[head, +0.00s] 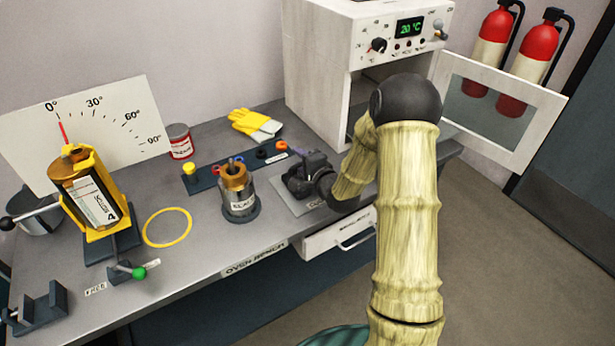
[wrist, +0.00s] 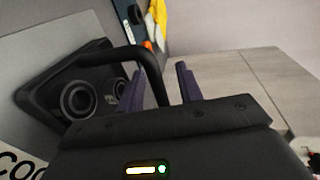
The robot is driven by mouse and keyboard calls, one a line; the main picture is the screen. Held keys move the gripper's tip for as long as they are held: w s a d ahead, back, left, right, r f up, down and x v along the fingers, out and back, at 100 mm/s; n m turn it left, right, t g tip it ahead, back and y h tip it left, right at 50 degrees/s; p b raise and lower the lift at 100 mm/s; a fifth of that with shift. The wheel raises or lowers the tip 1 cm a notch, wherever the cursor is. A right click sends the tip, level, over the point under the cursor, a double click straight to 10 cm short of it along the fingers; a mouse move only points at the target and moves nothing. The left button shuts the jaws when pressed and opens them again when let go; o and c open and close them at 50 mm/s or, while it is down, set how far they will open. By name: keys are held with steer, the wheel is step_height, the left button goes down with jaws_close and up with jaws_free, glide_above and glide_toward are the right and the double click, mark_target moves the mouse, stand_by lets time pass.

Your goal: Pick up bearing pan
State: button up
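The bearing pan (wrist: 58,82) is a dark, shallow pan with round bearings in it and a black arched handle (wrist: 115,52). In the wrist view it lies at the left on a light pad. My gripper (wrist: 160,75) is open, and the end of the handle runs down between its two purple-grey fingers. A gap shows between the handle and the right finger; I cannot tell whether the left finger touches it. In the head view my gripper (head: 312,163) is low over the grey pad (head: 288,200), and my wrist hides much of the pan.
A white oven (head: 318,60) reading 20 °C stands behind, its door (head: 500,105) open to the right. A canister (head: 238,195) stands left of the pad. Yellow gloves (head: 255,123) and a strip of coloured rings lie behind. A motor on a tilt stand (head: 92,195) is at left.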

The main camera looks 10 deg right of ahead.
jaws_close()
steer(key=shift+w+r, duration=0.1)
steer(key=shift+r, duration=0.2)
step_height(320, 180, up, 10)
steer(key=p, duration=0.1)
steer(key=shift+f, duration=0.2)
stand_by(0.6)
